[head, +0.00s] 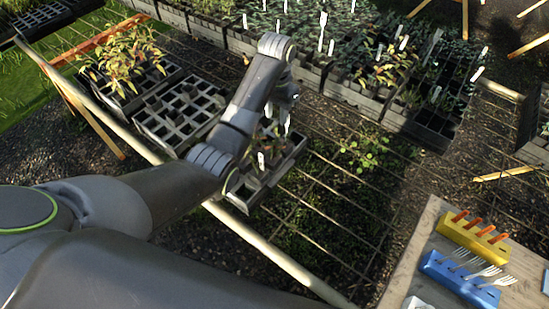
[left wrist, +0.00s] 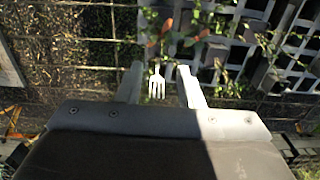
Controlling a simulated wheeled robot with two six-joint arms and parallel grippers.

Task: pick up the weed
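My left gripper (left wrist: 160,78) is above a small grey cell tray (head: 244,190) in the head view, where the arm hides part of it. In the left wrist view its two fingers are apart. A white fork (left wrist: 157,86) shows between them with its tines toward me and gaps on both sides. Beyond the fingertips are seedlings with green and reddish leaves (left wrist: 170,40) in the tray. I cannot tell which of these plants, if any, is the weed. A separate leafy green plant (head: 362,156) shows to the right of the tray. My right gripper is not in view.
An empty cell tray (head: 180,113) and a tray of reddish-green seedlings (head: 125,58) stand at left. Several planted trays with white labels line the back (head: 345,92). At lower right, a wooden table (head: 420,262) holds a yellow block (head: 472,240) and a blue block with forks (head: 455,278).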

